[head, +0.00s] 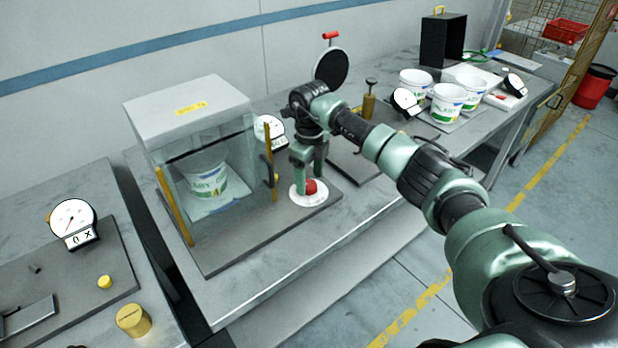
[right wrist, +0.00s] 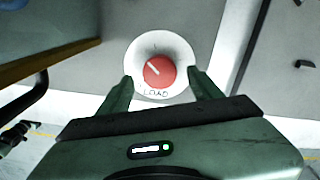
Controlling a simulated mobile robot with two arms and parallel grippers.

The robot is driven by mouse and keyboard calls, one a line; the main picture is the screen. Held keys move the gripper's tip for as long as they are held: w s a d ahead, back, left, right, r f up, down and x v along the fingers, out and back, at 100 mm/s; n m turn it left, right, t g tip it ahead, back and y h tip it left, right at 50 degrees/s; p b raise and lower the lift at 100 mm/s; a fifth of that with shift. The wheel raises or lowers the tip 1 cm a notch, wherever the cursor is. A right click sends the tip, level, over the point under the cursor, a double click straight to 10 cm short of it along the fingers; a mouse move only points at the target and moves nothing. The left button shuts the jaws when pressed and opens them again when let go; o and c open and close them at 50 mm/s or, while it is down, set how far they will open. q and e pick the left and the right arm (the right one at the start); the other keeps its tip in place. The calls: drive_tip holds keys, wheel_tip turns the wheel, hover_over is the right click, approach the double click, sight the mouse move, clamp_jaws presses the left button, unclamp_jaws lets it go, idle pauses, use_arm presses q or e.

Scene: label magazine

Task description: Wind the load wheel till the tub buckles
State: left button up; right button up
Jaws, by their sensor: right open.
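The load wheel is a red knob (head: 311,187) on a white round dial, on the grey base plate right of the test box. In the right wrist view the red knob (right wrist: 159,71) carries a white pointer line toward the upper left, with the word LOAD below it. My right gripper (head: 308,172) is open just above the dial, its fingers (right wrist: 160,84) either side of the knob and apart from it. A white tub (head: 206,184) with green and blue print stands inside the clear-fronted box (head: 188,106). A dial gauge (head: 270,130) behind my gripper is partly hidden. My left gripper is out of view.
More printed tubs (head: 447,104) and another gauge (head: 406,101) stand farther right on the bench. A brass plunger (head: 369,103) is behind my arm. At left, a separate bench holds a gauge (head: 73,223) and a brass weight (head: 133,321).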

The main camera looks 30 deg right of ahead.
drive_tip(key=shift+w+f, duration=0.1)
drive_tip(key=shift+f, duration=0.8)
drive_tip(key=c, duration=1.3)
drive_tip(key=shift+c, duration=0.5)
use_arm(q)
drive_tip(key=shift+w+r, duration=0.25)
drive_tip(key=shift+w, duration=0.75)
use_arm(e)
drive_tip(key=shift+m, duration=0.3)
